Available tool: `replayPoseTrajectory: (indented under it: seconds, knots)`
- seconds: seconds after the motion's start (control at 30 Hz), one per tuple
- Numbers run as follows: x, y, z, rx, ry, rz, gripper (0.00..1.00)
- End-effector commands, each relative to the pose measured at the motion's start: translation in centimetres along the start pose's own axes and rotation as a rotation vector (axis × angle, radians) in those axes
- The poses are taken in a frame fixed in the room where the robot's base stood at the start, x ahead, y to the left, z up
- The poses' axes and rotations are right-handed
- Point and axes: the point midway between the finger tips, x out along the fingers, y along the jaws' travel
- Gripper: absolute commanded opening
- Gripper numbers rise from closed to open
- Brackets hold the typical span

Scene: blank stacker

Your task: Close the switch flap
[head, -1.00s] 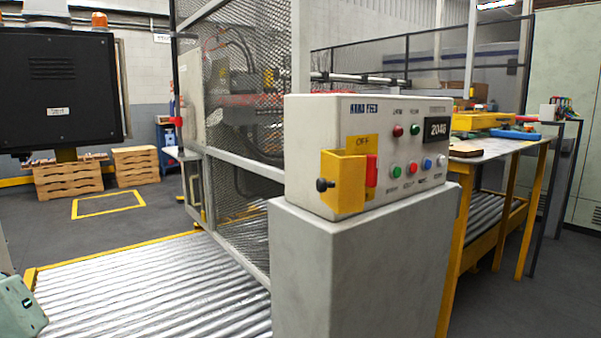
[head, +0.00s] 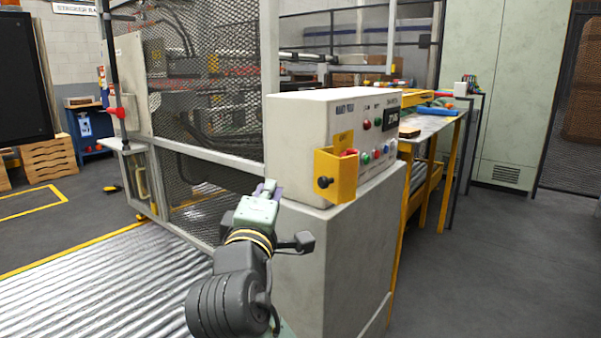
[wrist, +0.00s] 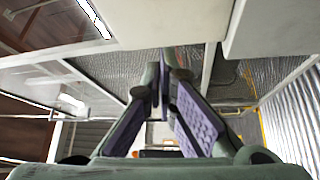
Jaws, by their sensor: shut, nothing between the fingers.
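The yellow switch flap (head: 342,172) stands out from the left part of the white control box's front, with a black knob (head: 323,182) on its outer side. It looks open. A red switch part (head: 349,152) shows just above its edge, mostly hidden behind it. My gripper (head: 269,187) is left of the flap and apart from it, beside the box's lower left corner. In the wrist view its purple-padded fingers (wrist: 162,75) are together with nothing between them. I cannot make out the flap in the wrist view.
The control box (head: 300,130) sits on a grey pedestal (head: 345,235), close to my arm. A mesh guard (head: 205,100) stands behind, and a roller conveyor (head: 110,280) lies at left. A worktable (head: 435,125) stands beyond the box. The floor at right (head: 480,260) is clear.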

Motion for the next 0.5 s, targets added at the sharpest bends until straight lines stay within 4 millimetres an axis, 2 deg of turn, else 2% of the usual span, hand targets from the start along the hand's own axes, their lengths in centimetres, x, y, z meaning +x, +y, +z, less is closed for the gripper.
replayPoseTrajectory:
  seconds: [0.1, 0.27, 0.37, 0.5]
  knots:
    - [0.3, 0.0, 1.9, -0.039, -0.058, -0.026, 0.0]
    - [1.3, -0.1, 2.5, -0.049, -0.073, -0.036, 0.0]
    - [2.8, -0.1, 2.5, -0.049, -0.073, -0.036, 0.0]
    - [5.7, -0.2, 2.8, -0.047, -0.073, -0.037, 0.0]
